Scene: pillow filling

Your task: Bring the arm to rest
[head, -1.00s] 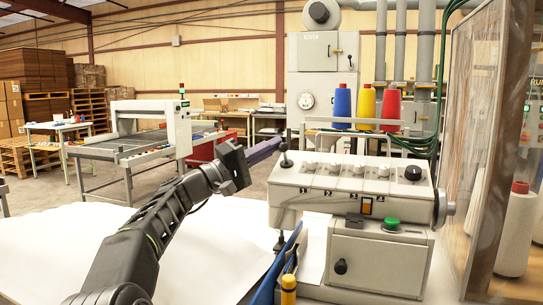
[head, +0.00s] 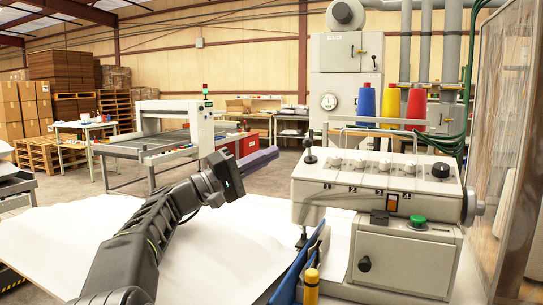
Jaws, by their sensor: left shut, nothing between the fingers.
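My left arm comes in from the lower left and reaches up over the white table surface (head: 60,245). My left gripper (head: 232,176) is at the end of it, shut and empty, in front of the far work tables and left of the machine. It appears to touch nothing. My right gripper does not show.
A grey sewing-type machine (head: 375,190) with knobs and a green button stands on the right. Blue, yellow and red thread cones (head: 391,105) stand behind it. A blue item (head: 298,265) and a yellow-topped one (head: 311,285) are at its left front. A clear panel (head: 505,150) bounds the right.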

